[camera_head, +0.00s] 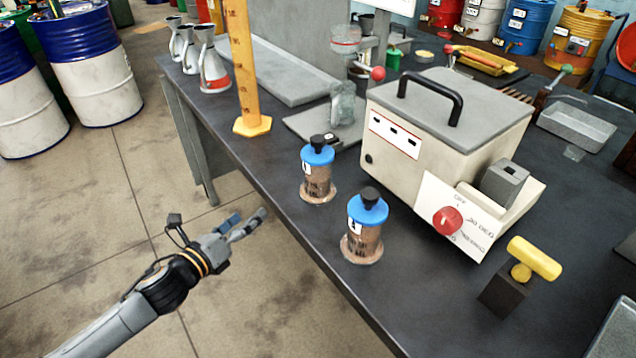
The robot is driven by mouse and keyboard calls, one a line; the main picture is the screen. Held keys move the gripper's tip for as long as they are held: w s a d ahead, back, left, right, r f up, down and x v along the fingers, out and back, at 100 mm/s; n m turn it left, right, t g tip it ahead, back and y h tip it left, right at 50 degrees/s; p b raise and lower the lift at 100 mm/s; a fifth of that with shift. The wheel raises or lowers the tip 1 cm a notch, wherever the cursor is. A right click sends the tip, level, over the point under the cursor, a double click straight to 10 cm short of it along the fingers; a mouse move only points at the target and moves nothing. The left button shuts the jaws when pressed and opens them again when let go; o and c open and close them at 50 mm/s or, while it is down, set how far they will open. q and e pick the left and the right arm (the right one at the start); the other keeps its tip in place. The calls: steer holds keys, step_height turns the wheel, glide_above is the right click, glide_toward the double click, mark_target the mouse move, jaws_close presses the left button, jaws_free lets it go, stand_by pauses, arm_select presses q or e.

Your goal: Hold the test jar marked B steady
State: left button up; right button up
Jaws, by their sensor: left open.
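Two test jars with blue lids, black knobs and brown contents stand upright on the dark bench. The nearer jar (363,239) is close to the bench's front edge, and the farther jar (318,180) stands behind it to the left. Each has a white label with a dark mark too small for me to read, so I cannot tell which is B. My left gripper (249,217) is open and empty, left of the bench edge over the floor, apart from both jars. My right gripper is not in view.
A beige machine (440,125) with a black handle and red knob stands right of the jars. A yellow-handled block (508,290) is at the lower right. A yellow upright post (243,70) and metal jugs (212,65) stand farther back. Drums (90,60) stand on the floor at left.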

mark_target(309, 178)
arm_select(q)
steer(key=s+d+r+m+g+h, duration=0.1)
steer(key=s+d+r+m+h, duration=0.4)
steer(key=r+m, duration=0.5)
steer(key=shift+n+y, duration=0.3)
steer(key=shift+y, duration=0.1)
steer(key=w+d, duration=0.1)
steer(key=d, duration=0.1)
steer(key=w+d, duration=0.2)
steer(key=w+d+r+p, duration=0.1)
steer(key=d, duration=0.1)
steer(key=shift+w+d, duration=0.3)
steer(key=shift+d, duration=0.1)
steer(key=x, duration=0.2)
steer(key=b+x, duration=0.1)
steer(key=x, duration=0.1)
steer(key=f+x, duration=0.1)
steer(key=shift+w+d, duration=0.2)
steer(key=shift+d, duration=0.15)
steer(key=shift+s+a+r, duration=0.1)
steer(key=c, duration=1.4)
